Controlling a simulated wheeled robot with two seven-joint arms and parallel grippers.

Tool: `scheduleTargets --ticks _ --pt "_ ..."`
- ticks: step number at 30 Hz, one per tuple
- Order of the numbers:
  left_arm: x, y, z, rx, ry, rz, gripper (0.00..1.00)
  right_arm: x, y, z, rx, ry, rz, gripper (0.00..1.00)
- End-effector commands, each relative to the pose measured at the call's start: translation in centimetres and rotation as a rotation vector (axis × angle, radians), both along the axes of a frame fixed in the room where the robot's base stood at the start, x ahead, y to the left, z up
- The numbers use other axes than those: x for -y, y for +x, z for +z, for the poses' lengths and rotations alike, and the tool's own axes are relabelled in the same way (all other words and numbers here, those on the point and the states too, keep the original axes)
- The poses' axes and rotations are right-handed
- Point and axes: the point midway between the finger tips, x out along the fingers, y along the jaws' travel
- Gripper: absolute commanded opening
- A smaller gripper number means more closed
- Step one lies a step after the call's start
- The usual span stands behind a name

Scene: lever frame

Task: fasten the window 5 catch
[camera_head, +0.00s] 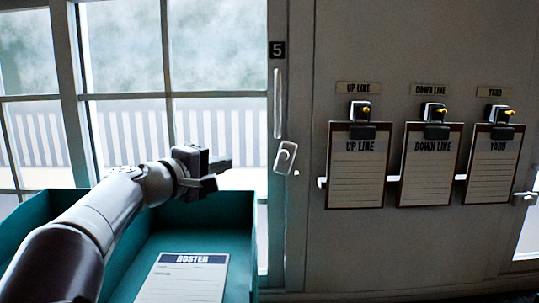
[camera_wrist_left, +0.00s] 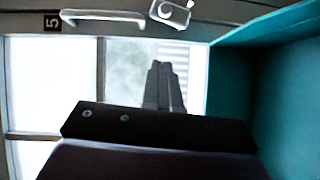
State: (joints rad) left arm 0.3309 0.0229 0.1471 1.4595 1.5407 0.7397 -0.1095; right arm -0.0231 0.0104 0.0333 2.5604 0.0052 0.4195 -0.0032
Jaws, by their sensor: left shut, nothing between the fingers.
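The window 5 catch (camera_head: 285,157) is a small pale metal lever on a plate on the window's right frame, below the black number 5 plate (camera_head: 277,50). It looks tilted; I cannot tell whether it is fastened. My right gripper is not in view.
A long pale handle (camera_head: 277,103) runs vertically above the catch. A teal box (camera_head: 120,258) with a roster sheet (camera_head: 186,277) lies beneath my left arm. Three clipboards, including the Up Line one (camera_head: 356,175), hang on the wall at right. Another catch (camera_head: 524,198) is at far right.

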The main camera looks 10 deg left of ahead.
Motion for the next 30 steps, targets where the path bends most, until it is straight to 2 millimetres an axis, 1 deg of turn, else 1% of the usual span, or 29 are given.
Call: scheduleTargets --ticks 5,8,11,21,25,30 --pt "0.1 0.2 0.0 -0.001 -0.001 0.000 0.00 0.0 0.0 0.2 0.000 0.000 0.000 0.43" --pt "0.4 1.0 0.2 -0.002 -0.001 -0.001 0.00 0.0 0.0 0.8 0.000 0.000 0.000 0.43" --pt "1.1 2.5 0.2 -0.004 -0.002 -0.003 0.00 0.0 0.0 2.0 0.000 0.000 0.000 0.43" --pt "4.1 9.2 0.0 -0.004 -0.001 -0.002 0.00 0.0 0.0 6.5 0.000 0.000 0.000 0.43" --pt "6.1 10.0 -0.5 -0.002 -0.001 -0.003 0.00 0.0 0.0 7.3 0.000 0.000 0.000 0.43" --pt "7.5 10.5 -0.9 -0.002 -0.001 -0.002 0.00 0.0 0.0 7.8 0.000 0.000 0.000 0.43"
